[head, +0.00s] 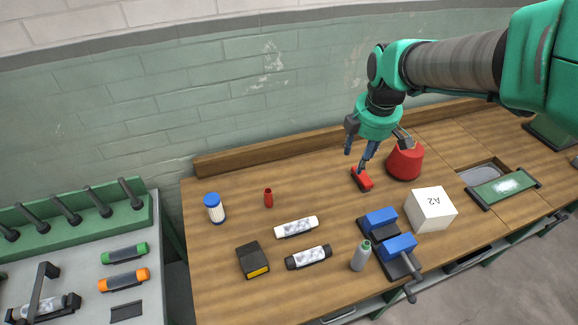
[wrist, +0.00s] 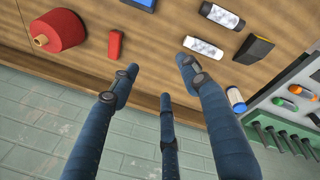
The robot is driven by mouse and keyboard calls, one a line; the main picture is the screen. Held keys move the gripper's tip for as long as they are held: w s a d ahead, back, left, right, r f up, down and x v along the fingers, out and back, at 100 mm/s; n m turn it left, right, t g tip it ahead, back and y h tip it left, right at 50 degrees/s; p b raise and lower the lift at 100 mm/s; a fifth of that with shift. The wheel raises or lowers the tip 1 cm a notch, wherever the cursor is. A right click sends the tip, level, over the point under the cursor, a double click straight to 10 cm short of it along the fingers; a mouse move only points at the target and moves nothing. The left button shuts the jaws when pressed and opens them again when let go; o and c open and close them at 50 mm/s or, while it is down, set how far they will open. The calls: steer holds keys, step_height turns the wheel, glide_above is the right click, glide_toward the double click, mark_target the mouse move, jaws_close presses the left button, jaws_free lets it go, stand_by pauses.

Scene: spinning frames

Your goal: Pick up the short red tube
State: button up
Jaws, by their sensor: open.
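The short red tube (head: 268,198) stands upright on the wooden bench at the back left in the head view, with a dark open top. I cannot make it out in the wrist view, where a finger may hide it. My gripper (head: 371,152) has its fingers spread, is empty, and hangs above the back of the bench, well to the right of the tube. In the wrist view, my gripper (wrist: 160,78) shows dark blue fingers apart with nothing between them. A red block-like piece (head: 362,179) lies below the gripper; it also shows in the wrist view (wrist: 115,44).
A blue-capped jar (head: 214,209) is left of the tube. A white-labelled cylinder (head: 296,227), black-and-yellow box (head: 253,260), blue vise (head: 390,238) and white A2 box (head: 431,209) stand nearer. Bare wood separates tube and red piece.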

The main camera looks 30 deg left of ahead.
steer(key=w+a+f+n+g+p, duration=0.1)
steer(key=a+f+n, duration=0.35)
steer(key=a, duration=0.35)
steer(key=w+a+f+n+p, duration=0.1)
steer(key=a+f+n, duration=0.2)
steer(key=a+f, duration=0.35)
steer(key=n+g+h+p, duration=0.1)
steer(key=n+p, duration=0.1)
steer(key=n, duration=0.5)
glide_above(268, 191)
step_height(268, 191, down, 10)
steer(key=shift+a+r, duration=0.1)
steer(key=shift+f, duration=0.2)
steer(key=shift+f, duration=4.2)
steer(key=shift+w+f, duration=0.1)
steer(key=shift+f, duration=2.5)
